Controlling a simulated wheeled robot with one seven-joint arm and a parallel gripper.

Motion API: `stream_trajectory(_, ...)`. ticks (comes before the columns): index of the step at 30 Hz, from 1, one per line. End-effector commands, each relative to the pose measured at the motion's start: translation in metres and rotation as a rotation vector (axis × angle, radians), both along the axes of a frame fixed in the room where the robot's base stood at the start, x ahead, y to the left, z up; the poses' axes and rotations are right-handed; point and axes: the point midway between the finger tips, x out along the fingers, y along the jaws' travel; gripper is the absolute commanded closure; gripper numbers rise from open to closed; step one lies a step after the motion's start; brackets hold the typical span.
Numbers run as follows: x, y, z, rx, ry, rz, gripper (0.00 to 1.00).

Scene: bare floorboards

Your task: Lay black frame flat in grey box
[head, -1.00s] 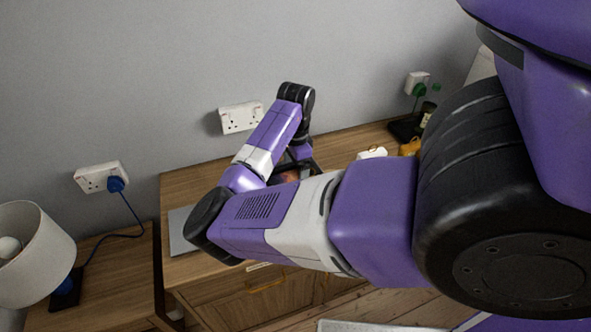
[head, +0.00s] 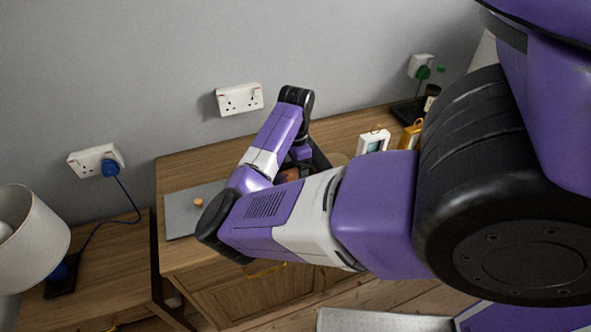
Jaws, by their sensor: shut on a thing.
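My gripper (head: 301,153) points down over the wooden cabinet, behind my bent forearm; its fingertips are hidden. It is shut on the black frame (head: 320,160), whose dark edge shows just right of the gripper. A reddish-brown patch (head: 290,174) shows beside it, and the rest is covered by my arm. A light grey, shallow, box-like thing (head: 383,321) with a pale rim shows at the bottom edge, low near the floorboards, cut off by the picture. I cannot tell for sure that it is the grey box.
On the cabinet top (head: 215,165) lie a flat grey panel (head: 180,213) and a small orange-brown round thing (head: 198,202). A white device (head: 374,141) and a yellow one (head: 411,135) stand to the right. A lamp (head: 30,235) stands on the left table.

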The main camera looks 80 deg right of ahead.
Motion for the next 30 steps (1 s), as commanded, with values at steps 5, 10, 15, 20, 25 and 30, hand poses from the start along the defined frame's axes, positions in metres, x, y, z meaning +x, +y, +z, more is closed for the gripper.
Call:
stream_trajectory(5,0.000,0.000,0.000,-0.001,-0.001,0.000,0.65)
stream_trajectory(10,0.000,0.000,0.000,-0.001,-0.001,0.000,0.00)
stream_trajectory(15,0.000,0.000,0.000,0.000,0.000,0.000,0.00)
stream_trajectory(20,0.000,0.000,0.006,-0.001,-0.001,-0.001,0.00)
stream_trajectory(25,0.000,-0.001,0.030,-0.004,-0.001,-0.002,0.00)
stream_trajectory(30,0.000,-0.001,0.058,-0.003,-0.002,-0.002,0.00)
